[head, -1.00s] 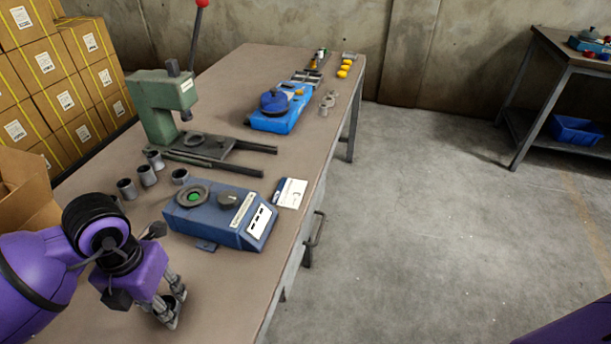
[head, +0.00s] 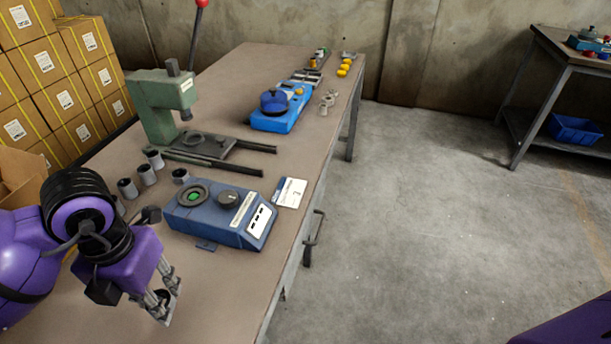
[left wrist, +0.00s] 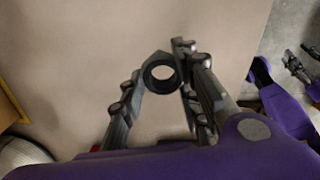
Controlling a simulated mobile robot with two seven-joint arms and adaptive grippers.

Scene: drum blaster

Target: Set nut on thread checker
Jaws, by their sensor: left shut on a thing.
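The thread checker (head: 222,219) is a blue box on the workbench, with a dark ring around a green centre and a dark knob on top. My left gripper (head: 163,304) is low over the bench, in front and to the left of the checker and apart from it. In the left wrist view, my left gripper (left wrist: 163,78) is shut on a dark grey nut (left wrist: 147,76), with its round hole facing the camera. In the head view the fingers partly hide the nut. Part of my right arm shows at the right of the wrist view; its finger state is unclear.
Several grey cylinders (head: 127,188) stand left of the checker. A green press (head: 160,108) and a blue device (head: 283,115) are farther back. A white card (head: 290,193) lies right of the checker. The bench front is bare.

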